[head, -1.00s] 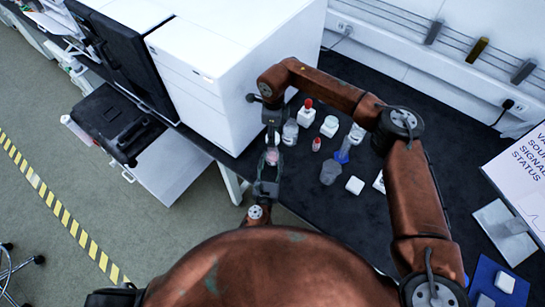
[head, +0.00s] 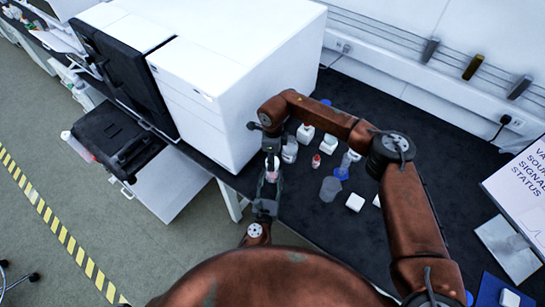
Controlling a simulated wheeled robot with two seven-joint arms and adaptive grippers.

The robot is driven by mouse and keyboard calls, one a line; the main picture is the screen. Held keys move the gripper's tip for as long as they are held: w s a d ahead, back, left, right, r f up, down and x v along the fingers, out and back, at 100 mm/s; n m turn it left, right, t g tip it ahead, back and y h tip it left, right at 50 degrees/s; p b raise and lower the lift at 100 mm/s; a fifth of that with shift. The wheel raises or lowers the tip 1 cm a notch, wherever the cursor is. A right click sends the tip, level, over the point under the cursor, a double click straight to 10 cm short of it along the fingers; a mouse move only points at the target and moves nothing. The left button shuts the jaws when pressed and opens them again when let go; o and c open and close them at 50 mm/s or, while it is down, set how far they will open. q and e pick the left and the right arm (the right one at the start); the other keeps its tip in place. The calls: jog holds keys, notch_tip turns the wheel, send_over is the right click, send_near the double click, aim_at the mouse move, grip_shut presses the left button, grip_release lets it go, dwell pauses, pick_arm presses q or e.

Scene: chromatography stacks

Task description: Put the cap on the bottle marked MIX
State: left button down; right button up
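A small clear bottle with a pinkish band (head: 271,170) is upright between the fingers of my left gripper (head: 269,184), which is shut on it near the front edge of the bench. My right gripper (head: 271,150) points down right above this bottle, close to its top. Its fingertips are small and dark, so I cannot tell whether it is shut or whether a cap is in it. No marking MIX can be read on any bottle. A clear bottle (head: 289,151) stands just right of the grippers, and a small red-topped vial (head: 316,161) stands further right.
White bottles (head: 305,134) stand partly behind my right forearm. A grey beaker (head: 330,189), a blue-based clear vessel (head: 343,170) and a white block (head: 355,203) stand right of the grippers. A large white instrument (head: 225,80) rises at the left. The dark bench (head: 400,100) is clear at the back.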

jog(key=shift+f, duration=0.2)
dwell(0.4)
jog(key=shift+f, duration=0.75)
jog(key=shift+f, duration=0.6)
